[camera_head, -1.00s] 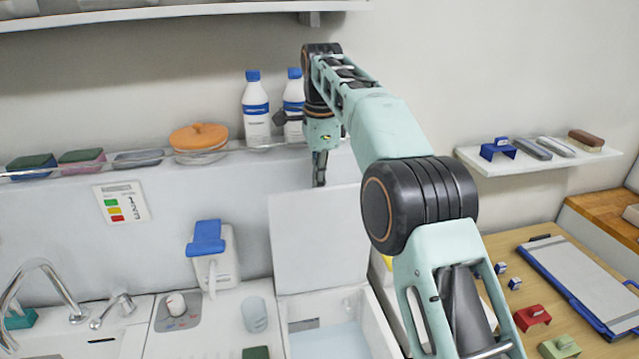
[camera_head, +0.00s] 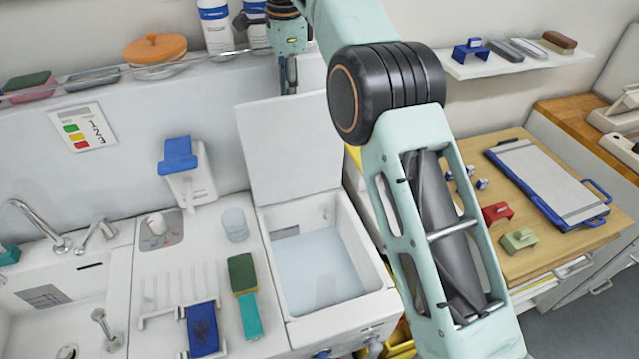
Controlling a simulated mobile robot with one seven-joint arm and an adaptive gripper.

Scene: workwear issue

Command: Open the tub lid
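The tub (camera_head: 366,297) is a white basin with pale blue water in it, in the lower middle of the head view. Its white lid (camera_head: 288,150) stands raised, nearly upright, at the back of the tub against the wall side. My gripper (camera_head: 288,88) is above the lid's top edge, pointing down, in front of the back wall. Its fingers look thin and close together, seen from the side. I cannot tell whether they touch the lid or how far apart they are.
A sink with taps (camera_head: 62,243) is at left. A brush with a green pad (camera_head: 242,275) and a cup (camera_head: 234,225) lie left of the tub. White bottles (camera_head: 214,27) stand on the rail shelf near my gripper. A wooden board with a clipboard (camera_head: 548,178) is at right.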

